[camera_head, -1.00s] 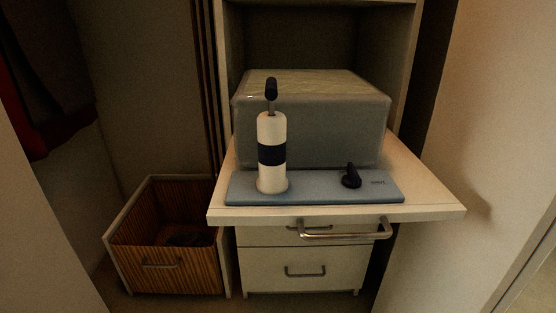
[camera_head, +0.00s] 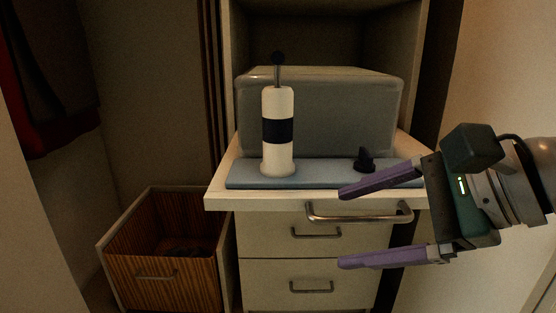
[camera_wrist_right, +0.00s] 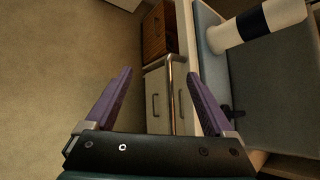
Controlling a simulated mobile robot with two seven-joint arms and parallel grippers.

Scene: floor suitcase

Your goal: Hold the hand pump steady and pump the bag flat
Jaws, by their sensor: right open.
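The hand pump (camera_head: 278,130), a white upright cylinder with a dark blue band and a dark knob on a thin rod, stands on a blue base plate (camera_head: 320,174) on the pull-out shelf. A black valve or knob (camera_head: 365,160) sits on the plate's right part. The bag (camera_head: 330,112), grey and bulky, lies behind the pump. My right gripper (camera_head: 340,228) is open and empty, in front of the shelf at right. In the right wrist view its jaws (camera_wrist_right: 160,85) are wide apart, with the pump (camera_wrist_right: 258,27) at upper right. My left gripper is not in view.
The shelf (camera_head: 222,190) has a metal bar handle (camera_head: 358,218) at its front, close to my right fingers. Drawers (camera_head: 300,285) are below it. An open wooden bin (camera_head: 160,275) stands at left. A pale wall or panel is at right.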

